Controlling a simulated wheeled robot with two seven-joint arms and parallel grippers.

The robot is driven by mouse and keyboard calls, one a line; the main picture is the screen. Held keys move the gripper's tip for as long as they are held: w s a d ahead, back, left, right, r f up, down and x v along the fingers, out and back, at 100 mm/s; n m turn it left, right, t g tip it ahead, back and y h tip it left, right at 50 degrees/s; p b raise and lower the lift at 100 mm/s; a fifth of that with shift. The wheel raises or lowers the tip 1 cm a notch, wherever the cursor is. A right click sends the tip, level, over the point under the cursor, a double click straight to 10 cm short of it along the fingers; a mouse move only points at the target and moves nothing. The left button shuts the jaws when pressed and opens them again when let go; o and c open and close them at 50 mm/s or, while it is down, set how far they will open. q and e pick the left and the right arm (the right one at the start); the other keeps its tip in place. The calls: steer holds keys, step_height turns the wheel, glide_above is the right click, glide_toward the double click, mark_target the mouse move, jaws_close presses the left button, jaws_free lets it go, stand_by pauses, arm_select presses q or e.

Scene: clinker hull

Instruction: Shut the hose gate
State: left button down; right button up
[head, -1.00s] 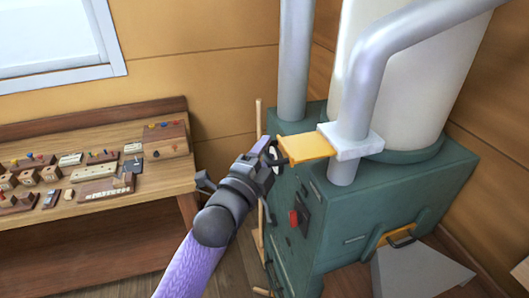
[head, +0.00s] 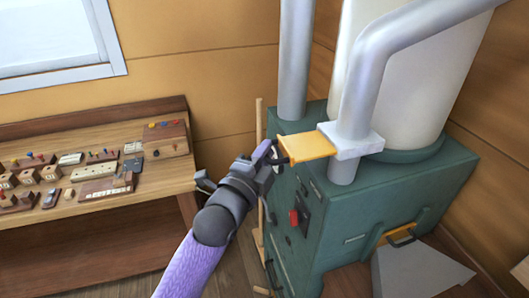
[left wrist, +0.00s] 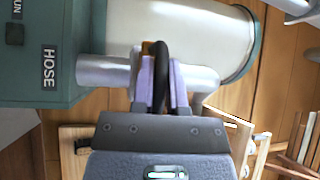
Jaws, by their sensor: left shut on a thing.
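The hose gate is an orange slide plate (head: 306,146) in a pale collar (head: 357,141) on the grey pipe (head: 367,95). Much of the plate sticks out of the collar to the left. A dark loop handle is at its outer end; it shows in the left wrist view (left wrist: 160,62) between the fingers. My left gripper (head: 271,153) is at that end, shut on the handle. Its fingers also show in the left wrist view (left wrist: 162,85). My right gripper is not in view.
A bench (head: 90,215) with several small blocks and tools stands at the left. A "HOSE" label (left wrist: 48,67) shows in the left wrist view. A grey sloped piece (head: 420,270) lies at lower right.

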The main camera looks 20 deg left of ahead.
mark_target(297, 146)
arm_select(q)
steer(key=shift+d+f, duration=0.1)
stand_by(0.7)
steer(key=w+d, duration=0.2)
steer(key=d, duration=0.1)
steer(key=w+d+b, duration=0.1)
steer(key=d, duration=0.1)
steer(key=shift+w+d, duration=0.1)
steer(key=shift+w, duration=0.2)
steer(key=shift+w+d, duration=0.15)
steer(key=shift+d, duration=0.15)
steer(key=c, duration=1.1)
jaws_free()
steer(key=o, duration=0.4)
steer(key=shift+w+d, duration=0.15)
steer(key=shift+d, duration=0.05)
steer(key=shift+o, duration=0.2)
steer(key=shift+a, duration=0.1)
